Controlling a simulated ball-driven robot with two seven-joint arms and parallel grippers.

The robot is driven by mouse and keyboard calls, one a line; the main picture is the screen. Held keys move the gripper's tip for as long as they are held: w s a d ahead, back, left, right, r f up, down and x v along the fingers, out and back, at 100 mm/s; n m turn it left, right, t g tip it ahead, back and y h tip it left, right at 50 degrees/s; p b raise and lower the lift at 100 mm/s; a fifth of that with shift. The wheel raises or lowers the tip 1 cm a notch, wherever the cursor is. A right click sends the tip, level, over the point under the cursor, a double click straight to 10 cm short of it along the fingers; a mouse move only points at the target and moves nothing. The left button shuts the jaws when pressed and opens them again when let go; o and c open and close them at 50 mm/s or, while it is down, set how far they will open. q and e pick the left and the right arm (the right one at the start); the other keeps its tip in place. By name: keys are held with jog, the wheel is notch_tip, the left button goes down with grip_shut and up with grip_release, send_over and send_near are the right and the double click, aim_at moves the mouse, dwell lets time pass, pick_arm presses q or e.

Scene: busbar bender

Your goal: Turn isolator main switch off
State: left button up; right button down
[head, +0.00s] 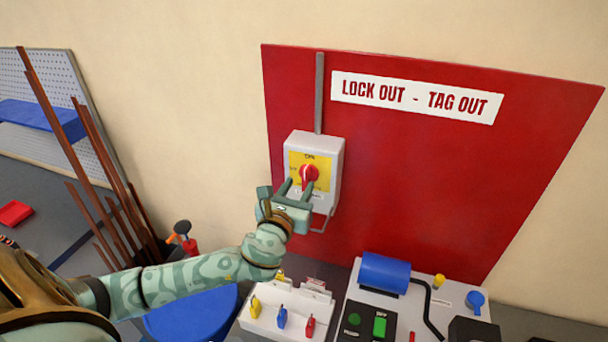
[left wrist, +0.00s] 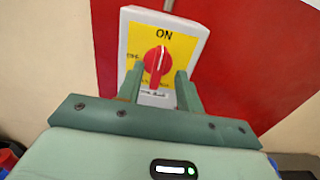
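The isolator main switch is a light grey box (head: 337,165) with a yellow plate on the red board. Its red rotary knob (head: 309,174) also shows in the left wrist view (left wrist: 157,62). There the knob's grip stands nearly upright, pointing towards the word ON. My left gripper (head: 297,187) is in front of the knob's lower part. Whether a finger touches the knob I cannot tell. My right gripper is not in view.
A red lock-out board (head: 430,170) covers the wall behind. Below stand a white tray (head: 262,323) with coloured padlocks, a blue cylinder (head: 385,272) on a panel, and a blue round thing (head: 190,318). Brown bars (head: 75,150) lean at left.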

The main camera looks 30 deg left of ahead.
aim_at(304, 177)
pick_arm(q)
jog(key=x, duration=0.4)
jog(key=shift+w, duration=0.25)
jog(key=shift+s, duration=0.1)
grip_shut()
